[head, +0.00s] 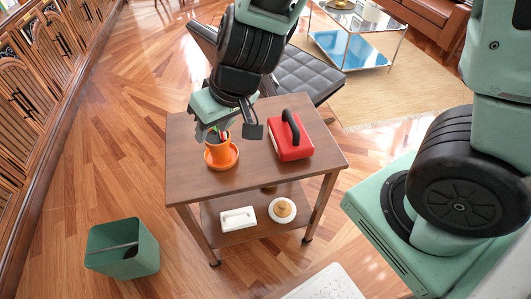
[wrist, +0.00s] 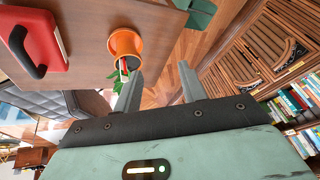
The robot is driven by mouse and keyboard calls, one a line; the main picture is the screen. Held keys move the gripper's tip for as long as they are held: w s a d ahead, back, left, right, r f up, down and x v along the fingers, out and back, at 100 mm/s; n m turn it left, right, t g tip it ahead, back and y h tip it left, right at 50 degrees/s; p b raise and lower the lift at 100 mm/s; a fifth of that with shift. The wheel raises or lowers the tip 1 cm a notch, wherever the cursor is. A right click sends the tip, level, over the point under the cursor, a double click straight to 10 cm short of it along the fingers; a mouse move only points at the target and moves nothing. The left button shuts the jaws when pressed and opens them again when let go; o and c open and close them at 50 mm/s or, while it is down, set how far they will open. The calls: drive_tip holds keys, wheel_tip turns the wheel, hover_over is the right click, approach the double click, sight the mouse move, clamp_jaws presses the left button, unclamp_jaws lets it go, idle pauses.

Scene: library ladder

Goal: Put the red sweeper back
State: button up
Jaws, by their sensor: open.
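The red sweeper (head: 292,150), a red block with a black arched handle, rests on the right part of the wooden trolley's top (head: 188,175). In the wrist view it shows at the upper left (wrist: 38,58). My gripper (head: 212,132) is open and empty, to the left of the sweeper and apart from it. It hangs close above an orange pot (head: 217,153) on an orange saucer, partly covering it. In the wrist view my gripper (wrist: 160,70) points past the pot (wrist: 124,43), which holds a green plant and a small red and white item.
The trolley's lower shelf (head: 225,206) holds a white block (head: 238,218) and a round white-and-gold item (head: 282,210). A green bin (head: 122,250) stands on the floor at lower left. A black tufted seat (head: 305,75) is behind the trolley. Wooden cabinets line the left.

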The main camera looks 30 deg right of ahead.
drive_tip(key=s+d+r+n+g+h, duration=0.1)
drive_tip(key=s+r+n+g, duration=0.1)
drive_tip(key=s, duration=0.6)
drive_tip(key=s+r+n+g+h, duration=0.1)
drive_tip(key=s+r+n+g, duration=0.1)
drive_tip(key=s, duration=0.6)
drive_tip(key=shift+d+r+n, duration=0.4)
drive_tip(key=shift+r+n, duration=0.1)
drive_tip(key=shift+r, duration=0.1)
